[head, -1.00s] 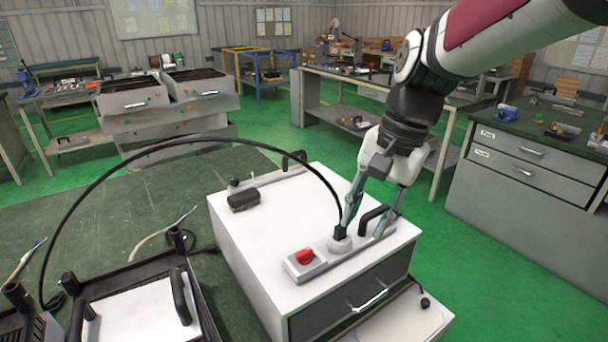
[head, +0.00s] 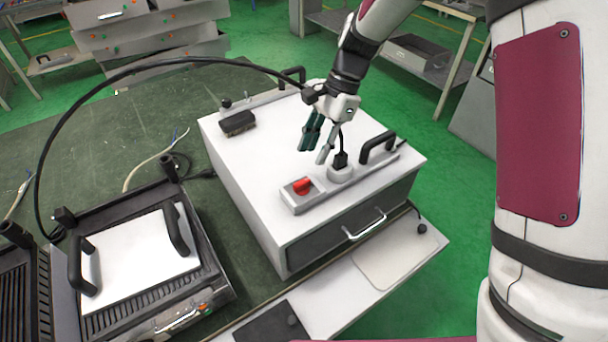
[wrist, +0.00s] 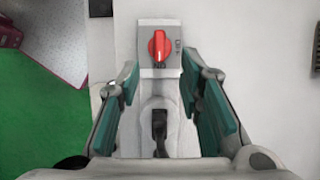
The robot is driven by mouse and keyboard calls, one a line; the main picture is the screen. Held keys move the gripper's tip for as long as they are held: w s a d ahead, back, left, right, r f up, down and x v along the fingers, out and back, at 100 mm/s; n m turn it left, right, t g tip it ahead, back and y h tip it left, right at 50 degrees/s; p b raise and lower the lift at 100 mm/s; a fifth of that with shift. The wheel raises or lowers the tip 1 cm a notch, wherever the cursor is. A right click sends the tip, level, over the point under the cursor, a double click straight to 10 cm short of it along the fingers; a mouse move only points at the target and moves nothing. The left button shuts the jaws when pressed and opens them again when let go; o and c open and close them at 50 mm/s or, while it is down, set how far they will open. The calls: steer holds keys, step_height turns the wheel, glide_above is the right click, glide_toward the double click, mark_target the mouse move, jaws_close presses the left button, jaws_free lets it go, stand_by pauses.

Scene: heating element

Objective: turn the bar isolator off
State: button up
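The bar isolator is a red rotary knob (head: 302,187) on the left end of a grey bar (head: 325,192) on a white box (head: 262,160). In the wrist view the red knob (wrist: 159,47) lies ahead of the fingertips, its grip running up and down the picture. Printed marks show below it and to its right; the lower one seems to read ON, upside down. My gripper (head: 314,154) is open and empty above the box, behind the bar and knob. In the wrist view my gripper (wrist: 160,78) has its teal-padded fingers spread wide, apart from the knob.
A black plug (head: 340,160) stands in a round socket on the bar beside the knob. A black handle (head: 378,147) is at the bar's right end. A black cable (head: 140,67) arcs over the bench towards my gripper. A grill (head: 140,262) stands at left.

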mark_target(302, 181)
steer(key=x, duration=0.8)
steer(key=shift+s+a+f+p, duration=0.1)
steer(key=shift+f+p, duration=0.2)
steer(key=shift+c, duration=0.5)
jaws_close()
